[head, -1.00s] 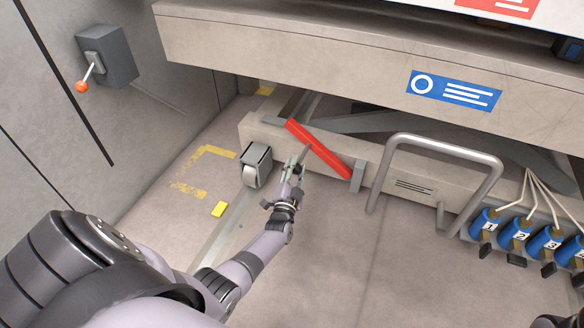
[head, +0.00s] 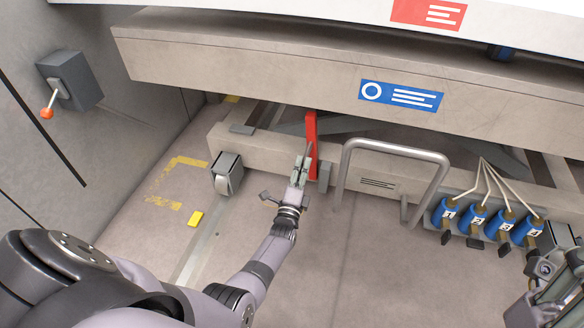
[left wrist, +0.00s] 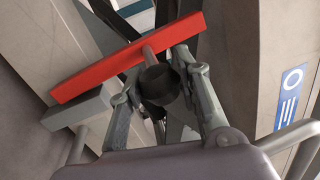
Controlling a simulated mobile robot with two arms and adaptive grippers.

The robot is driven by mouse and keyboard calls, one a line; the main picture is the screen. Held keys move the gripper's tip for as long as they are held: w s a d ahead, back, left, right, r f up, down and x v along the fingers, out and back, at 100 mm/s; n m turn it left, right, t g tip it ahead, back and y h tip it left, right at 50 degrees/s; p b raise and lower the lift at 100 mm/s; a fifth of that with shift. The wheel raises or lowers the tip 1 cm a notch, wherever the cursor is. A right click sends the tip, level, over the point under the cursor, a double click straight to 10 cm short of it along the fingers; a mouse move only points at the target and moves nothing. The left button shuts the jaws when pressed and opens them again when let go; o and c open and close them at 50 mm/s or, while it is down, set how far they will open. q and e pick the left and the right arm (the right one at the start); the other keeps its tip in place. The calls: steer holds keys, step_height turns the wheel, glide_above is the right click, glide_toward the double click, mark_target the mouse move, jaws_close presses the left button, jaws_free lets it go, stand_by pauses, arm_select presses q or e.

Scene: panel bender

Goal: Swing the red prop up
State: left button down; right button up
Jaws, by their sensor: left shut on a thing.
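The red prop (head: 311,128) stands nearly upright at the front of the lift frame, its top close under the raised table. Its lower end is by a grey block (head: 324,178). My left gripper (head: 303,160) is at the prop. In the left wrist view the red prop (left wrist: 110,72) crosses the upper left, with a grey pin and dark knob (left wrist: 160,86) sticking out from it. The left fingers are shut around this knob, which partly hides behind them. Part of my right gripper (head: 545,285) shows at the lower right edge; its fingers are unclear.
A grey hoop rail (head: 396,147) stands just right of the prop. Several blue numbered cylinders (head: 472,219) with hoses are farther right. A grey box with a roller (head: 227,174) is on the left. A lever box (head: 68,80) is on the left wall. Open floor lies in front.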

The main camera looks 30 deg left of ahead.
arm_select(q)
steer(key=shift+w+d+m, duration=0.25)
steer(key=shift+d+m, duration=0.45)
steer(key=shift+d, duration=0.4)
steer(key=c, duration=1.2)
jaws_free()
steer(key=shift+o, duration=0.2)
steer(key=v, duration=0.7)
steer(key=shift+s, duration=0.2)
